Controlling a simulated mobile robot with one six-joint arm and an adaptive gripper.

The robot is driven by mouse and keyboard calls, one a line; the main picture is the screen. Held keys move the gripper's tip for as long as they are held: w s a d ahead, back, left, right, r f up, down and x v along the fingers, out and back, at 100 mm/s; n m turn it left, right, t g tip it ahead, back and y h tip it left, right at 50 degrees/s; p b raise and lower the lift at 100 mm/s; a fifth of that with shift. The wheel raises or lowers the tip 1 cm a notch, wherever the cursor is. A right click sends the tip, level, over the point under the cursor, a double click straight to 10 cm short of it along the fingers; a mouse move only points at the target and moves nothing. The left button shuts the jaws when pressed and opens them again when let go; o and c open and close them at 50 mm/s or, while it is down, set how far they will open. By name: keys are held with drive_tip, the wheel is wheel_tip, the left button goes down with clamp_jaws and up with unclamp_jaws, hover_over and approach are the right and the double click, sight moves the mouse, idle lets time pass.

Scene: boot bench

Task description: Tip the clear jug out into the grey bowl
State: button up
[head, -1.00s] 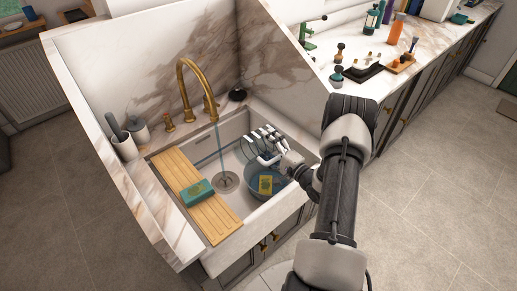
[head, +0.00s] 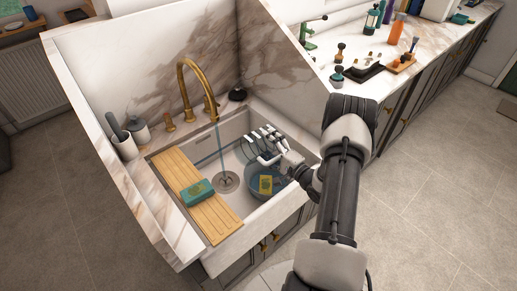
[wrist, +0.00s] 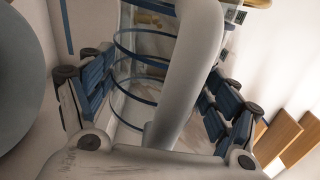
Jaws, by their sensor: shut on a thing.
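My gripper (head: 268,143) is over the right side of the sink. It is shut on the clear jug (wrist: 135,97), whose pale handle (wrist: 190,65) runs between the blue-padded fingers in the wrist view. The jug shows blue bands; in the head view it is mostly covered by the fingers, so its tilt and contents are hard to tell. A grey round shape at the left of the wrist view may be the bowl.
A brass tap (head: 189,75) runs water down to the drain (head: 226,182), left of the bowl. A wooden board (head: 214,214) lies across the sink's left side with a green sponge (head: 197,192) on it.

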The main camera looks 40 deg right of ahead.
drive_tip(key=p, duration=0.3)
drive_tip(key=shift+r, duration=0.25)
drive_tip(key=shift+f+p, duration=0.1)
drive_tip(key=shift+p, duration=0.5)
drive_tip(key=shift+a+f+n, duration=0.25)
drive_tip(key=shift+n, duration=0.45)
drive_tip(key=shift+a+f+n, duration=0.15)
drive_tip(key=shift+a+n, duration=0.35)
drive_tip(key=shift+n, duration=0.7)
drive_tip(key=n, duration=0.2)
drive_tip(key=a+n+p, duration=0.1)
drive_tip(key=n, duration=0.1)
drive_tip(key=shift+s, duration=0.15)
drive_tip(key=shift+d+f+n+b, duration=0.1)
drive_tip(key=shift+f+n+b, duration=0.15)
drive_tip(key=shift+n+b, duration=0.4)
drive_tip(key=n+b, duration=0.1)
drive_tip(key=n, duration=0.4)
drive_tip(key=shift+d+f+b, duration=0.1)
drive_tip(key=shift+f+b, duration=0.05)
drive_tip(key=shift+b, duration=0.25)
drive_tip(key=n+b, duration=0.1)
drive_tip(key=n, duration=0.1)
drive_tip(key=d+n+b, duration=0.1)
drive_tip(key=n, duration=0.1)
drive_tip(key=shift+d+n, duration=0.1)
drive_tip(key=shift+n, duration=0.15)
drive_tip(key=shift+d+r+n+b, duration=0.1)
drive_tip(key=shift+r+n+b, duration=0.2)
drive_tip(key=shift+n, duration=0.1)
